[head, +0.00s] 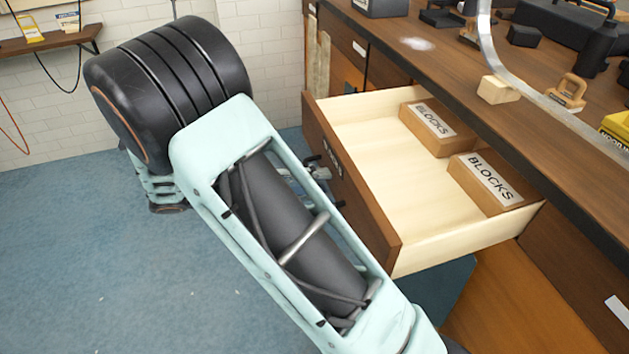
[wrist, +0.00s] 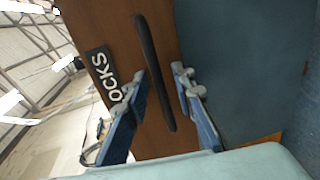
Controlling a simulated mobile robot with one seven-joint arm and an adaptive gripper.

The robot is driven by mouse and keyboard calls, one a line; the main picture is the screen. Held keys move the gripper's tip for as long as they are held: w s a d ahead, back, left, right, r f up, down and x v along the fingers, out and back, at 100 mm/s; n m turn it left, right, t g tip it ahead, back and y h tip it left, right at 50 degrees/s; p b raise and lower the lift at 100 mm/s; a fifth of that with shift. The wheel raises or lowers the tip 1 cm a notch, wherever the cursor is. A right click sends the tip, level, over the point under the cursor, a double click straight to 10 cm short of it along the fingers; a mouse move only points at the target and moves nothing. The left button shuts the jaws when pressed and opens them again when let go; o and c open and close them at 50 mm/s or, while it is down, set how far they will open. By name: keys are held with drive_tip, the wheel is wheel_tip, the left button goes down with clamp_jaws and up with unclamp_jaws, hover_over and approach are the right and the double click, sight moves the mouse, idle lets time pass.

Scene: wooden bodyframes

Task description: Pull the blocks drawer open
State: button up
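The blocks drawer (head: 395,250) stands pulled well out of the wooden bench in the head view. Two wooden boxes labelled BLOCKS, one farther back (head: 437,128) and one nearer (head: 487,182), lie inside it. In the wrist view, the drawer's brown front (wrist: 110,40) carries a BLOCKS label (wrist: 103,72) and a long black handle (wrist: 155,75). My gripper (wrist: 160,80) is open, with one finger on each side of the handle and gaps visible. In the head view, my gripper (head: 318,168) is at the drawer front, mostly hidden by my arm.
The bench top (head: 460,90) above the drawer holds a small wooden block (head: 497,90), black tools and a curved metal strip (head: 510,75). A wall shelf (head: 50,42) is at the upper left. The blue floor (head: 90,260) at left is clear.

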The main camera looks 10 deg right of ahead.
drive_tip(key=v, duration=1.2)
idle(0.5)
